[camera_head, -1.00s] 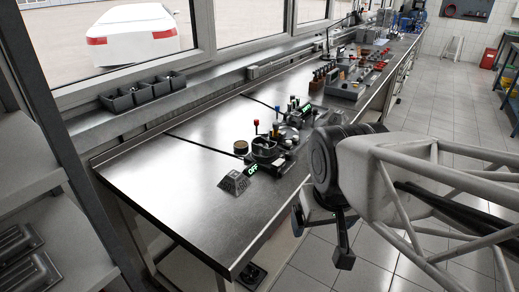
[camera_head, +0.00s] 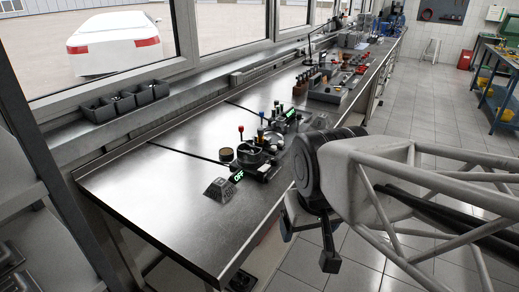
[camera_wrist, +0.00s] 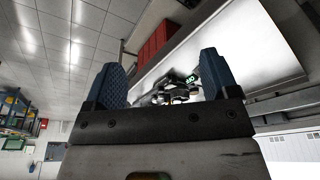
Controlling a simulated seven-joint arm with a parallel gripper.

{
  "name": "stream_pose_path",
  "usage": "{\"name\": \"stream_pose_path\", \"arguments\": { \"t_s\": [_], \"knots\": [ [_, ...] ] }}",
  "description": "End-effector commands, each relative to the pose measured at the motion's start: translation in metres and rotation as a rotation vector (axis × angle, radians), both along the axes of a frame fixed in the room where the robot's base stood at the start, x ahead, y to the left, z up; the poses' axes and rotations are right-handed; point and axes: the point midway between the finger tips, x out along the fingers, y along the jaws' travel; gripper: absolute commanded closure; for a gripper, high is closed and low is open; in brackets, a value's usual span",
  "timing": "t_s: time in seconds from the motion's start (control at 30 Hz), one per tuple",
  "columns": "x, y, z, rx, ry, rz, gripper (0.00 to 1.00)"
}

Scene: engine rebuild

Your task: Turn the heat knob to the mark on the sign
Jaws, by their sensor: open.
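A dark heating unit (camera_head: 252,153) stands on the steel bench, with a round pot-like top. A green lit "OFF" display (camera_head: 237,176) is at its near side. A small dark sloped sign (camera_head: 217,190) stands left of the display; its marking is too small to read. I cannot pick out the heat knob for certain. My gripper (camera_head: 307,236) hangs beside the bench's right edge, apart from the unit. In the wrist view its two blue fingers (camera_wrist: 161,88) are wide apart and empty, with the unit and a green display (camera_wrist: 184,80) far off between them.
The steel bench (camera_head: 160,195) is bare to the left of the sign. A red-topped lever (camera_head: 241,131) and several small coloured parts stand by the unit. Grey bins (camera_head: 124,103) sit on the window ledge. Farther along are trays with parts (camera_head: 335,90).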

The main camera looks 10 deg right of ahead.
Motion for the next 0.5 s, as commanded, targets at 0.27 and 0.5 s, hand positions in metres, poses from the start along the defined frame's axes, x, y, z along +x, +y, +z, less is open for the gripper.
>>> {"name": "stream_pose_path", "arguments": {
  "t_s": [0.27,0.5],
  "knots": [
    [0.013,-0.001,0.005,-0.003,0.007,0.015,0.55],
    [0.050,-0.004,0.014,-0.012,0.029,0.057,0.55]
  ]
}}
